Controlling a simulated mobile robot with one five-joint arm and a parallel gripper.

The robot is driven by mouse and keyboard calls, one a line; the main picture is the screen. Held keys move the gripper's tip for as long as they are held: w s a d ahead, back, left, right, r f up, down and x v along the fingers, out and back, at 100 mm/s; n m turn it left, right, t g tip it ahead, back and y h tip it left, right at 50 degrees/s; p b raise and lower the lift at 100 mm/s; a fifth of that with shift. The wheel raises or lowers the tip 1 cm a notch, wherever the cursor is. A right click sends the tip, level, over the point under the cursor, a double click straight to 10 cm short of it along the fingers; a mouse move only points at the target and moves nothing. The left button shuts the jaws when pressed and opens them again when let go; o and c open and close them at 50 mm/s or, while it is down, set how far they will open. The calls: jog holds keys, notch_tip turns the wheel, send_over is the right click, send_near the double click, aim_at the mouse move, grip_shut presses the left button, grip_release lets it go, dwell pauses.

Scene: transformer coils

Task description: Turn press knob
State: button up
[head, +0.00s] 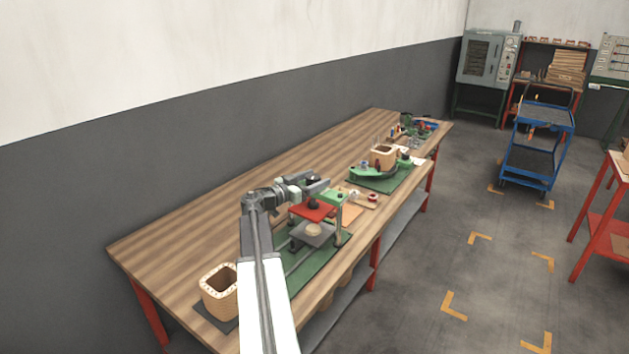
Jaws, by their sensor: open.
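The press (313,211) stands on a green mat on the wooden workbench, in the middle of the head view. It has a red plate, a grey lower plate with a pale round piece between them, a green top part (334,196) and metal posts. My arm reaches up to it from the bottom of the view. My gripper (312,181) is open at the top of the press, above the red plate. The press knob cannot be made out clearly; my gripper and small dark parts cover that spot. I cannot tell whether the fingers touch it.
A wooden coil form (219,290) stands at the near left of the workbench (190,232). Beyond the press are a red-ended tool and another coil form (383,156) on a green base. A blue cart (529,160) stands on the floor at right. The bench's back left is clear.

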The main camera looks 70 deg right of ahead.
jog(key=c, duration=1.4)
jog(key=shift+o, duration=0.2)
jog(key=shift+a+n+t+h, duration=0.1)
jog(key=shift+n+t+h, duration=0.2)
jog(key=shift+t, duration=0.1)
jog(key=n+t+h, duration=0.1)
jog(key=n+t, duration=0.1)
jog(key=t, duration=0.1)
jog(key=shift+s+n+t, duration=0.15)
jog(key=shift+n+t, duration=0.15)
jog(key=shift+t, duration=0.1)
jog(key=n+t, duration=0.2)
jog(key=t, duration=0.1)
jog(key=n+t, duration=0.2)
jog(key=t, duration=0.1)
jog(key=shift+t, duration=0.3)
jog(key=n+t+y, duration=0.1)
jog(key=n+t, duration=0.1)
jog(key=n+t+y, duration=0.1)
jog(key=n+t, duration=0.1)
jog(key=t, duration=0.1)
jog(key=n+t+y, duration=0.1)
jog(key=t, duration=0.2)
jog(key=shift+w+n, duration=0.3)
jog(key=shift+n, duration=0.1)
jog(key=shift+w+n+t+y, duration=0.1)
jog(key=shift+n+t+y, duration=1.2)
jog(key=shift+t+y, duration=0.15)
